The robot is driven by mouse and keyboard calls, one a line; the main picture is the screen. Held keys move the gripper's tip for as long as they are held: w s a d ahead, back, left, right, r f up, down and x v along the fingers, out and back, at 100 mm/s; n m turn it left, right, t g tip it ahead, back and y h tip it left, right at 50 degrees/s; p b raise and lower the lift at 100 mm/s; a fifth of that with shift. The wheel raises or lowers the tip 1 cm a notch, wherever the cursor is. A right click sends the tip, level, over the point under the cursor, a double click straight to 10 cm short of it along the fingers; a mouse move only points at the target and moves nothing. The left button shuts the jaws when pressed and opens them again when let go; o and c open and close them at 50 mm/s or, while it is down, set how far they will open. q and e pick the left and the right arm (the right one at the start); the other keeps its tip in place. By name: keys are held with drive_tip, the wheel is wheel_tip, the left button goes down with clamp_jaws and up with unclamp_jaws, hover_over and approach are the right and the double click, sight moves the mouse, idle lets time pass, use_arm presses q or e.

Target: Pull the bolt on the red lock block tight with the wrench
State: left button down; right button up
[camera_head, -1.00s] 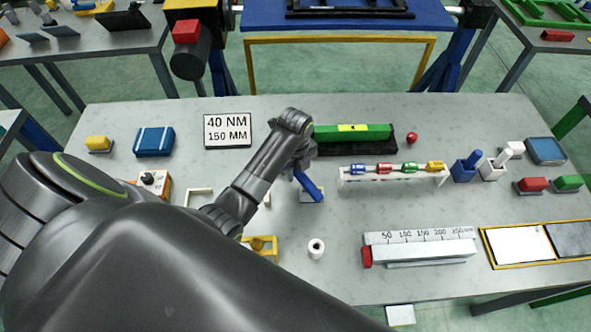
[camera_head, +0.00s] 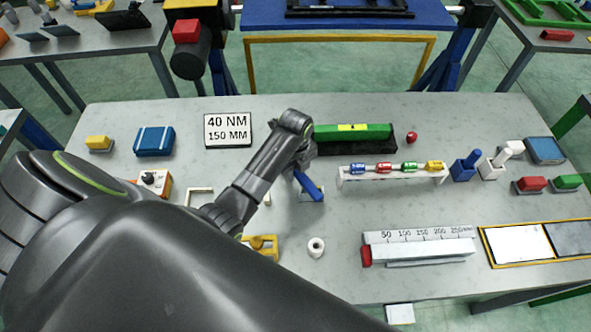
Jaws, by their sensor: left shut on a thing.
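My left arm reaches across the grey table, and its gripper (camera_head: 304,166) points down near the table's middle. It is shut on a blue-handled tool (camera_head: 309,187), which looks like the wrench; its handle slants down to the right. The jaws and the tool's head are mostly hidden by my wrist. A small pale plate shows under the blue handle. I cannot make out a bolt. A red block (camera_head: 186,31) sits on a dark cylinder beyond the table; I cannot tell whether it is the lock block. My right gripper is not in view.
A white ring (camera_head: 316,247) and a ruler block (camera_head: 420,250) are nearer. A "40 NM 150 MM" sign (camera_head: 228,130) is at the back left.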

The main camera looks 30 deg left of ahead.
use_arm(q)
drive_tip(key=shift+f, duration=0.5)
idle(0.3)
drive_tip(key=c, duration=1.7)
unclamp_jaws()
clamp_jaws()
